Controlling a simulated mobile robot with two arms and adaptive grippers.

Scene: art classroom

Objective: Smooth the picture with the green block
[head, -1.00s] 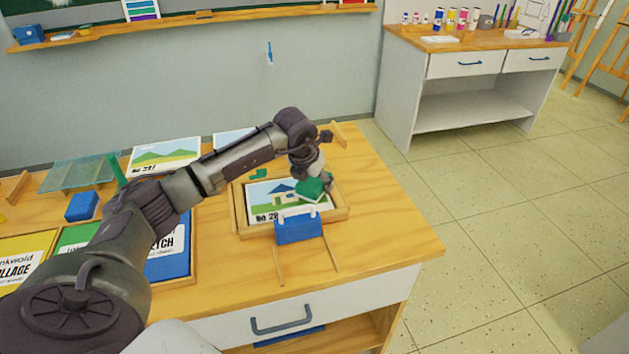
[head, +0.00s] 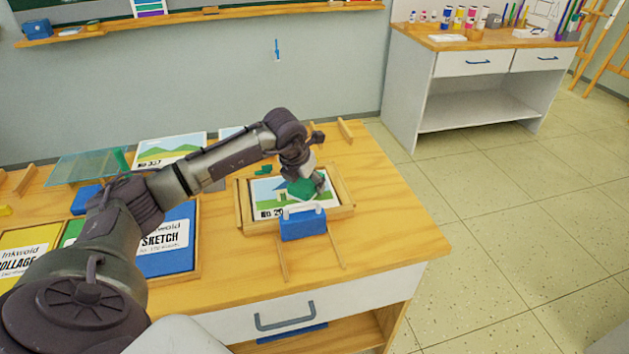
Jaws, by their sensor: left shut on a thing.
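The picture (head: 265,190) lies flat in a wooden frame (head: 343,209) on the table. It shows a house, a green field and a label whose end is hidden. My left gripper (head: 309,184) is shut on the green block (head: 300,192), over the middle right of the picture. The block appears to be on or just above the picture; I cannot tell if they touch. Block and gripper cover part of the picture. My right gripper is not in view.
A blue block-like holder (head: 303,225) with white clips stands at the frame's front edge. A small green piece (head: 264,170) lies behind the frame. A blue sketch folder (head: 170,262) lies to the left. The wooden table (head: 395,235) is clear to the right.

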